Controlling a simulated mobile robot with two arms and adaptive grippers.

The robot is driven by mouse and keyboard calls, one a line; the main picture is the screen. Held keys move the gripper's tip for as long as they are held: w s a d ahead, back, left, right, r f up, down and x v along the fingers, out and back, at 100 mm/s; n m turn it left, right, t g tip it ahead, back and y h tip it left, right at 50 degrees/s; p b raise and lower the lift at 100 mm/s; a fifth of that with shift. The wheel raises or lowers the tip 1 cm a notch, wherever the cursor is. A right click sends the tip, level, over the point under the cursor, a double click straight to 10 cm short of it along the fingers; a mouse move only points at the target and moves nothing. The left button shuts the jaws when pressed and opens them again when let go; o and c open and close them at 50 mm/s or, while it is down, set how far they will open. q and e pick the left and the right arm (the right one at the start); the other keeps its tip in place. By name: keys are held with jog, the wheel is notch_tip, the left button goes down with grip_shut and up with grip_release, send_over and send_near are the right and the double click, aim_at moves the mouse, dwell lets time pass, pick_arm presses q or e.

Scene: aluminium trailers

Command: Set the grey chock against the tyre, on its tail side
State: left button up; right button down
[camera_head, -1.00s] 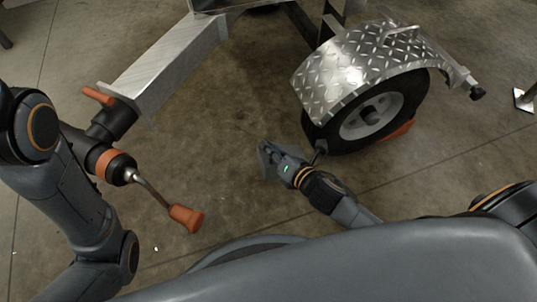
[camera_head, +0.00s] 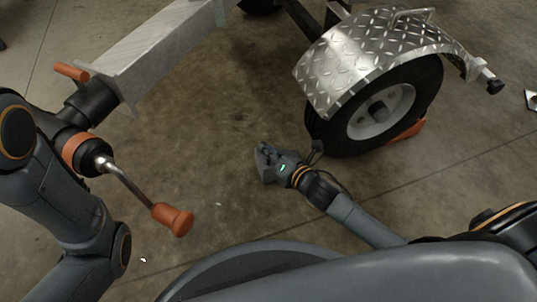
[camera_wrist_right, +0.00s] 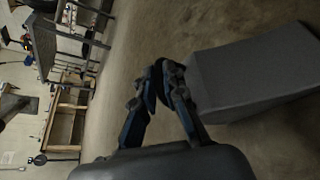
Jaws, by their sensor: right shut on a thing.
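The grey chock (camera_head: 263,166) is at the tip of my right gripper (camera_head: 272,158), which is shut on it. In the right wrist view the chock (camera_wrist_right: 250,72) is a large grey block right of the fingers (camera_wrist_right: 160,85). The tyre (camera_head: 335,137) stands under a diamond-plate mudguard, right of the gripper. Bare floor shows between chock and tyre, so they are apart. Whether the chock touches the floor I cannot tell. My left arm shows at the left edge, but its gripper is not in view.
An orange chock (camera_head: 408,131) lies against the tyre's right side. The aluminium drawbar (camera_head: 160,50) runs across the upper left. An orange-handled crank (camera_head: 172,218) sticks out near my left arm. The floor (camera_head: 215,135) between drawbar and tyre is clear.

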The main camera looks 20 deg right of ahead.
jog(key=c, duration=1.4)
grip_release()
jog(key=shift+d+f, duration=0.1)
jog(key=shift+f, duration=0.05)
jog(key=shift+s+r+p, duration=0.2)
jog(key=shift+s+p, duration=0.05)
jog(key=shift+p, duration=0.05)
jog(key=p+v, duration=0.6)
jog(key=v, duration=0.5)
jog(key=shift+s+r, duration=0.15)
jog(key=shift+s, duration=0.05)
